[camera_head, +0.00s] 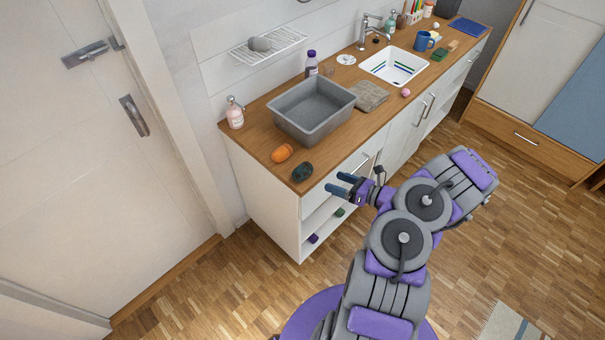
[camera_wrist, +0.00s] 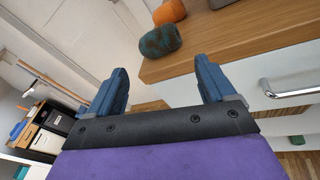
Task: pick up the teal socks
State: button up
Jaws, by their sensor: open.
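The teal socks (camera_head: 302,172) are a dark teal rolled bundle lying on the wooden counter, close to its front left corner. In the wrist view the teal socks (camera_wrist: 160,41) lie at the counter edge, beyond the fingertips and roughly between them. My gripper (camera_head: 339,183) is open and empty, in front of the counter and to the right of the socks. Its two blue fingers (camera_wrist: 160,78) are spread wide in the wrist view. There is a clear gap between the fingers and the socks.
An orange rolled bundle (camera_head: 282,153) lies just behind the teal socks. A grey bin (camera_head: 311,124) and a folded grey cloth (camera_head: 370,96) stand to the right. A pink bottle (camera_head: 235,113) stands at the back left. A drawer handle (camera_wrist: 292,91) juts out below the counter.

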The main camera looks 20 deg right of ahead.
aim_at(308, 171)
jog(key=b+x, duration=0.1)
jog(key=x, duration=0.5)
jog(key=shift+w+a, duration=0.25)
jog(key=shift+a, duration=0.15)
jog(key=shift+b+x, duration=0.65)
jog(key=shift+x, duration=2.05)
jog(key=shift+w+d+r, duration=0.1)
jog(key=shift+d, duration=0.05)
jog(key=shift+c, duration=0.4)
jog(key=c, duration=0.5)
